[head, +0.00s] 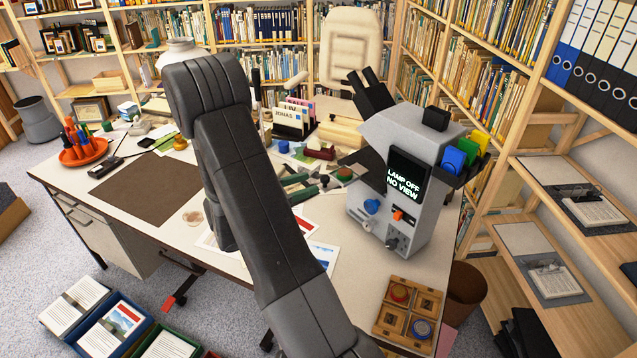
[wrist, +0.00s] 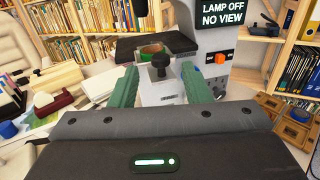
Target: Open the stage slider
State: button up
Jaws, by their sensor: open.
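The stage slider shows in the wrist view as a small dark knob (wrist: 158,68) on a pale grey block, in front of a dark stage plate (wrist: 125,48) with a round green-rimmed piece on it. My gripper (wrist: 160,78) is open. Its two green fingers stand left and right of the knob, with a visible gap on each side. In the head view my gripper (head: 308,187) is at the left of the grey microscope (head: 380,215), and my arm hides part of the desk. The microscope's screen (head: 404,184) reads "LAMP OFF NO VIEW".
The microscope has a blue knob (head: 371,206) and an orange switch (head: 398,215) on its front side. A wooden compartment tray (head: 408,312) lies at the desk's right front. A dark mat (head: 145,188) lies at the left, mostly clear. Books and cards (head: 292,116) stand behind my gripper.

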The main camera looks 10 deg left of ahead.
aim_at(326, 177)
jog(key=b+v, duration=0.1)
jog(key=v, duration=0.6)
jog(key=shift+s+a, duration=0.15)
jog(key=shift+a, duration=0.05)
jog(key=p+x, duration=0.2)
jog(key=x, duration=1.2)
jog(key=shift+p, duration=0.3)
jog(key=b+v, duration=0.3)
jog(key=v, duration=1.1)
jog(key=p+x, duration=0.3)
jog(key=x, duration=1.2)
jog(key=shift+w+d+p, duration=0.15)
jog(key=shift+w+p, duration=0.15)
jog(key=shift+w, duration=0.05)
jog(key=shift+w+d, duration=0.2)
jog(key=shift+w, duration=0.1)
